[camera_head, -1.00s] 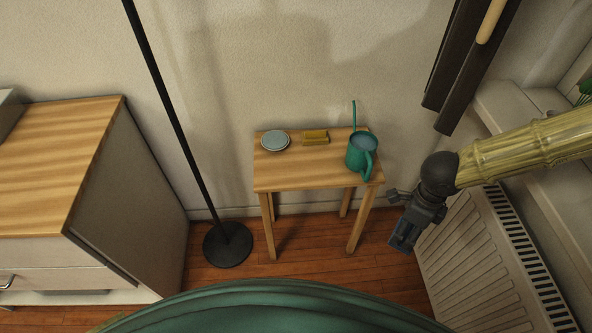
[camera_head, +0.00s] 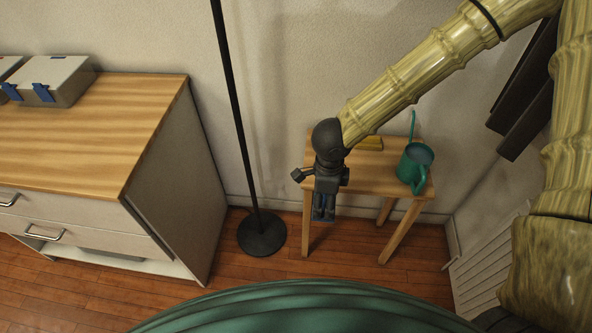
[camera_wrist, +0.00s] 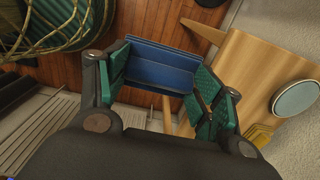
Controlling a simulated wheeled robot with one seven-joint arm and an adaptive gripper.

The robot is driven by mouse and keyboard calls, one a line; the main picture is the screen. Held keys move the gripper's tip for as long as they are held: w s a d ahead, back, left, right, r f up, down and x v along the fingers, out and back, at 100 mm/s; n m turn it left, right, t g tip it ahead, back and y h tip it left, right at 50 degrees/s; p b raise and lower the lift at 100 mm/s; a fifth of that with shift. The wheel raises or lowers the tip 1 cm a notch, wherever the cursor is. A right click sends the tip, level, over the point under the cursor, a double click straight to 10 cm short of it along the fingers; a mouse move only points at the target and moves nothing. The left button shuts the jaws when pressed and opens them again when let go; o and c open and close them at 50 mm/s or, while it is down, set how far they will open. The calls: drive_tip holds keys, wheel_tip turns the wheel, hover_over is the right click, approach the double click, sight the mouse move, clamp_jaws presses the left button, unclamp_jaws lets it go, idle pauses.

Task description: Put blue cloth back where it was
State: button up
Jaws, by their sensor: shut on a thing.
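My gripper (camera_head: 324,196) is in front of the small wooden table's left part in the head view, pointing down. It is shut on the blue cloth (camera_head: 324,212), of which a small part shows at the fingertips. In the wrist view the blue cloth (camera_wrist: 160,68) spans the gap between the green finger pads of my gripper (camera_wrist: 163,82), above the wooden floor and beside the table. The cloth looks folded or flat.
The small table (camera_head: 385,185) carries a green watering can (camera_head: 414,165), a yellow block (camera_head: 369,143) and a pale round dish (camera_wrist: 296,97). A black pole stand (camera_head: 262,235) is left of it. Grey boxes with blue parts (camera_head: 60,82) stand on the dresser (camera_head: 90,130).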

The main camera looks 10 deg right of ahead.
drive_tip(key=shift+w+a, duration=0.15)
drive_tip(key=shift+w, duration=0.2)
drive_tip(key=w+d, duration=0.1)
drive_tip(key=w, duration=0.4)
drive_tip(key=w+d+f+p, duration=0.1)
drive_tip(key=w, duration=0.4)
drive_tip(key=w+d, duration=0.1)
drive_tip(key=w, duration=0.4)
drive_tip(key=shift+d+f+p, duration=0.3)
drive_tip(key=shift+d+p, duration=0.05)
drive_tip(key=shift+d, duration=0.05)
drive_tip(key=shift+f, duration=1.7)
drive_tip(key=o, duration=0.9)
drive_tip(key=shift+f, duration=0.1)
wheel_tip(320, 180, up, 12)
drive_tip(key=shift+r, duration=0.1)
